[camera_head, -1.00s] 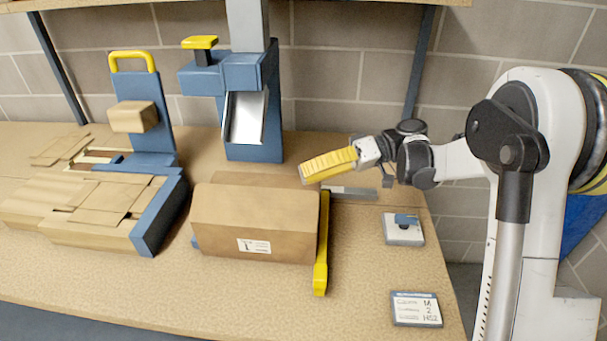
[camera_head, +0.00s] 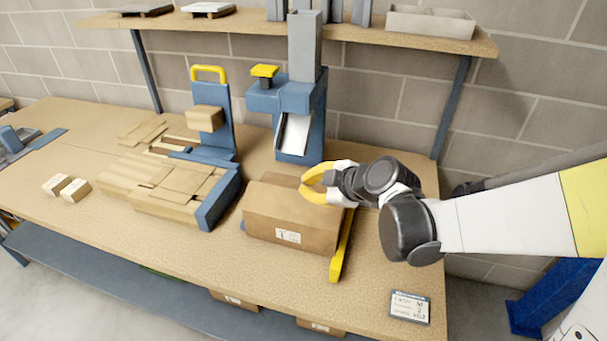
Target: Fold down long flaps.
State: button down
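The brown cardboard box (camera_head: 290,220) sits on the bench, with a white label on its front. Its top front panel slopes down toward me and looks like a long flap lying over. Behind it, a narrow strip of cardboard (camera_head: 288,179) shows, likely the rear flap, partly hidden by my gripper. My gripper (camera_head: 303,184) is over the box's right rear part, yellow fingers pointing left. A gap shows between the fingers, but their tips lie close together. I cannot tell whether they are open, or whether they touch the cardboard.
A yellow bar (camera_head: 339,262) runs along the box's right side. A blue press-like stand (camera_head: 299,110) is behind it. A blue-edged rack of flat cardboard (camera_head: 160,185) lies to the left. A label card (camera_head: 410,307) lies at front right. The front of the bench is mostly clear.

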jog(key=b, duration=0.2)
send_over(297, 195)
jog(key=s+a, duration=0.1)
jog(key=s, duration=0.1)
notch_tip(297, 195, down, 5)
jog(key=shift+s+a+r, duration=0.1)
jog(key=shift+a+r, duration=0.05)
jog(key=shift+r, duration=0.05)
jog(key=shift+w+d+f, duration=0.2)
jog(key=shift+w+f, duration=0.15)
jog(key=shift+f, duration=0.15)
jog(key=shift+w+d+f, duration=0.15)
jog(key=shift+w+f, duration=0.15)
jog(key=shift+f, duration=0.15)
jog(key=shift+w+d+f+b, duration=0.1)
jog(key=shift+w+f+b, duration=0.2)
jog(key=shift+f, duration=0.1)
jog(key=shift+w+d+f+g, duration=0.15)
jog(key=shift+w+g, duration=0.05)
jog(key=shift+g, duration=0.1)
